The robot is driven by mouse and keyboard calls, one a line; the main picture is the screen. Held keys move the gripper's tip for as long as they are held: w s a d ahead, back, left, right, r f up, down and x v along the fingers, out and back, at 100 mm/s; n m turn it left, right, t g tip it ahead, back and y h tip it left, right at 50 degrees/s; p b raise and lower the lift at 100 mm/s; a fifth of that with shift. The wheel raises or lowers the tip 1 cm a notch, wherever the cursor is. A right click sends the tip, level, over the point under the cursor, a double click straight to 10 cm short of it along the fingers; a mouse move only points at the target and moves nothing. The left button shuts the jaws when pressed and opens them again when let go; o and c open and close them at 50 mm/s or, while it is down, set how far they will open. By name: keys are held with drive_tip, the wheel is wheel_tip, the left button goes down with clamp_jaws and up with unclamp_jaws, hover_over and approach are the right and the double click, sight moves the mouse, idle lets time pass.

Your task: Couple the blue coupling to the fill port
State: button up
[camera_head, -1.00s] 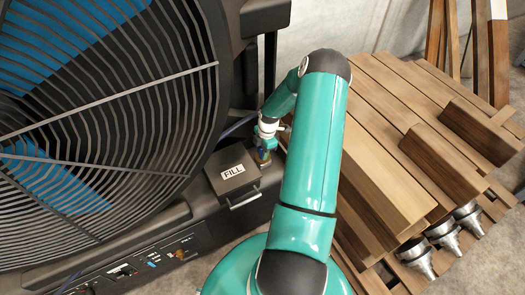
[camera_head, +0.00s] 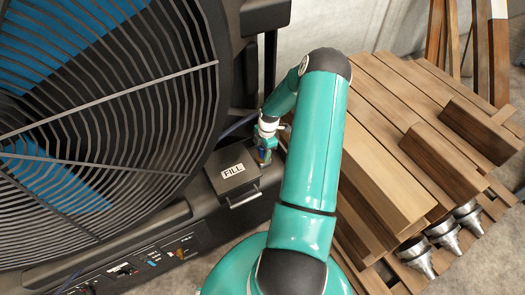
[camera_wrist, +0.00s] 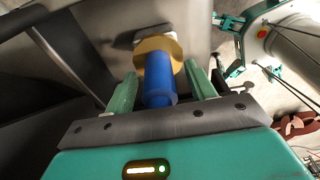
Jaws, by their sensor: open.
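The blue coupling (camera_wrist: 158,80) is a blue cylinder in the wrist view, with a brass-coloured round flange (camera_wrist: 158,52) at its far end. My gripper (camera_wrist: 161,75) has its two green fingers on either side of the blue cylinder, with gaps showing, so it is open around it. In the head view my gripper (camera_head: 264,145) is small, beside the black box marked FILL (camera_head: 232,172). A bit of blue and brass (camera_head: 264,156) shows below it. I cannot tell whether the flange is seated on a port; the port itself is not clearly seen.
A large fan with a dark grille (camera_head: 100,120) fills the left. The FILL box has a metal handle (camera_head: 245,199). A slatted wooden pallet (camera_head: 385,90) with loose blocks and several metal funnels (camera_head: 445,235) lies to the right. A dark bar (camera_wrist: 75,50) stands left in the wrist view.

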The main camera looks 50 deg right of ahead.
wheel_tip(320, 180, up, 13)
drive_tip(key=d, duration=0.2)
drive_tip(key=shift+s+r, duration=0.15)
drive_tip(key=shift+s, duration=0.15)
drive_tip(key=shift+s, duration=0.1)
idle(0.4)
